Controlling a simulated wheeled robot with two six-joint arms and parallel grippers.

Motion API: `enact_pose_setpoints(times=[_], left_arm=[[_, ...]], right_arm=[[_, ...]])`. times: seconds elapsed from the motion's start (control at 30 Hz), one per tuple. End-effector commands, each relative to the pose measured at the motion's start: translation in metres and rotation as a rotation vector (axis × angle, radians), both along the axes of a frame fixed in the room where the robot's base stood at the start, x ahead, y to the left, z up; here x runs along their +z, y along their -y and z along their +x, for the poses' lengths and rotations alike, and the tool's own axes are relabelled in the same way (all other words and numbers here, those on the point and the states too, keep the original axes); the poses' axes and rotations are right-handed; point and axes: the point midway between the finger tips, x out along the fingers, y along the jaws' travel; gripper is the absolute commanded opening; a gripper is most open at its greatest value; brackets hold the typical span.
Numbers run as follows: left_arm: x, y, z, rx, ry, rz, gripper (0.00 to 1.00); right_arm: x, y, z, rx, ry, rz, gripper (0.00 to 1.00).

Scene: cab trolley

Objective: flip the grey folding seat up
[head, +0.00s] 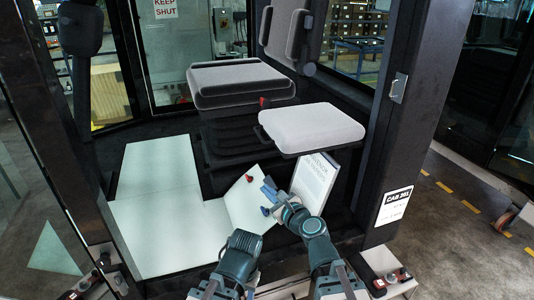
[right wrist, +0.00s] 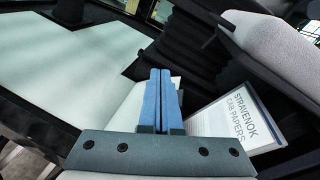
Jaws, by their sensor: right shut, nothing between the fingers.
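The grey folding seat (head: 310,127) is a light grey cushion that lies flat, folded down, at the right of the cab. Its near end also shows at the upper right of the right wrist view (right wrist: 272,45). My right gripper (head: 268,188) is below and to the left of the seat, apart from it. Its blue fingers are together and empty in the right wrist view (right wrist: 158,98). My left arm shows at the bottom of the head view, but I cannot make out its gripper.
A larger operator's seat (head: 240,84) stands behind left. A "Cab Papers" board (head: 314,180) stands upright below the folding seat, close to my right gripper; it also shows in the wrist view (right wrist: 235,123). A dark cab post (head: 410,110) rises on the right. Pale floor panels (head: 150,220) lie left.

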Motion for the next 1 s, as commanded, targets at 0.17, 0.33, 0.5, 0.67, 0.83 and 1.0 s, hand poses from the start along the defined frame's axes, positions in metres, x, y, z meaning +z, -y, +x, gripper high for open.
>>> enact_pose_setpoints(times=[0.17,0.33,0.5,0.67,0.83,1.0], left_arm=[[0.0,0.0,0.0,0.0,0.0,0.0,0.5],[0.0,0.0,0.0,0.0,0.0,0.0,0.5],[0.0,0.0,0.0,0.0,0.0,0.0,0.5],[0.0,0.0,0.0,0.0,0.0,0.0,0.5],[0.0,0.0,0.0,0.0,0.0,0.0,0.5],[0.0,0.0,0.0,0.0,0.0,0.0,0.5]], right_arm=[[0.019,0.016,0.011,-0.146,-0.073,0.359,0.0],[0.025,0.026,0.014,-0.209,-0.109,0.524,0.0],[0.026,0.027,0.015,-0.22,-0.115,0.558,0.0],[0.026,0.027,0.015,-0.219,-0.115,0.555,0.0],[0.026,0.027,0.017,-0.219,-0.115,0.554,0.0],[0.025,0.023,0.028,-0.218,-0.115,0.553,0.0]])
